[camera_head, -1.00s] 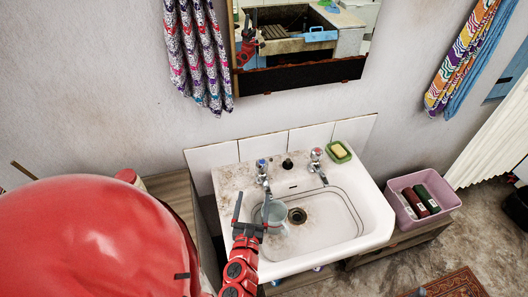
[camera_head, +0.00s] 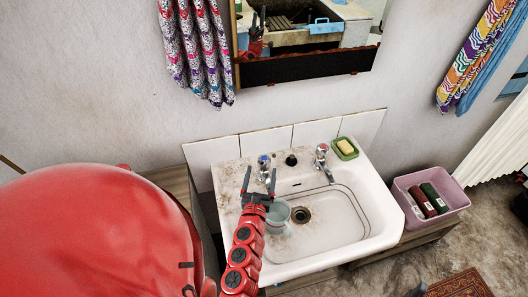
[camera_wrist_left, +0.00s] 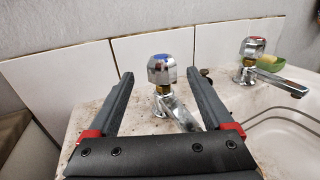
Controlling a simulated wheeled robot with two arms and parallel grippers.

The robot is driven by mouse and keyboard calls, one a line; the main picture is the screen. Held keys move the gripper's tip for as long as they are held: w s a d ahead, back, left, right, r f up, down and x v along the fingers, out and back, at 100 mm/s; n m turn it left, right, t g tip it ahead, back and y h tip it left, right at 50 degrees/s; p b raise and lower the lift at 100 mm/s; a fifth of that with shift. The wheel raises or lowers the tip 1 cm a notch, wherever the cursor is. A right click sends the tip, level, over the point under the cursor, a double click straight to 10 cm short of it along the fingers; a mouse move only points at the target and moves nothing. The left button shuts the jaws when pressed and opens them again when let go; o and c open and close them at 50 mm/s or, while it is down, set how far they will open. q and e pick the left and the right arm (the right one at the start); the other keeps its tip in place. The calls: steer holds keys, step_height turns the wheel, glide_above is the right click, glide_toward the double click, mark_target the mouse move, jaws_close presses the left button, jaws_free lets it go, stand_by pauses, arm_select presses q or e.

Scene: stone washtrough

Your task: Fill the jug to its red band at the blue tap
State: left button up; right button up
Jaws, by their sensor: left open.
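The tap with the blue mark (camera_head: 264,163) stands at the back left of the basin. In the left wrist view its chrome knob (camera_wrist_left: 162,69) has a blue cap and shows between my fingers, beyond them. My left gripper (camera_head: 260,174) is open and empty, its fingers pointing at this tap. The pale grey-blue jug (camera_head: 279,213) stands in the basin, left of the drain, partly hidden by my gripper and wrist. I cannot make out its red band or any water level. No stream of water can be made out. My right gripper is not clearly in view.
The red-marked tap (camera_head: 321,150) stands to the right, with a green soap dish (camera_head: 345,148) beyond it. A dark knob (camera_head: 291,160) sits between the taps. A pink bin (camera_head: 448,199) stands right of the basin (camera_head: 384,235). The basin's right part is clear.

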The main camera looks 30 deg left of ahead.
arm_select(q)
steer(key=x, duration=0.9)
steer(key=shift+w+f+b, duration=0.1)
steer(key=shift+b, duration=0.25)
jaws_close()
steer(key=shift+a+f+n+g+y+b, duration=0.2)
steer(key=shift+n+g+y+b, duration=0.3)
steer(key=shift+n+y+b, duration=0.35)
steer(key=y+b, duration=0.1)
steer(key=n+g+y+b, duration=0.1)
steer(key=b, duration=0.1)
steer(key=shift+s+a+r+g+b, duration=0.1)
steer(key=shift+s+r+g+b, duration=0.1)
steer(key=shift+r+g+b, duration=0.1)
steer(key=shift+n, duration=0.25)
jaws_free()
steer(key=shift+s+a, duration=0.1)
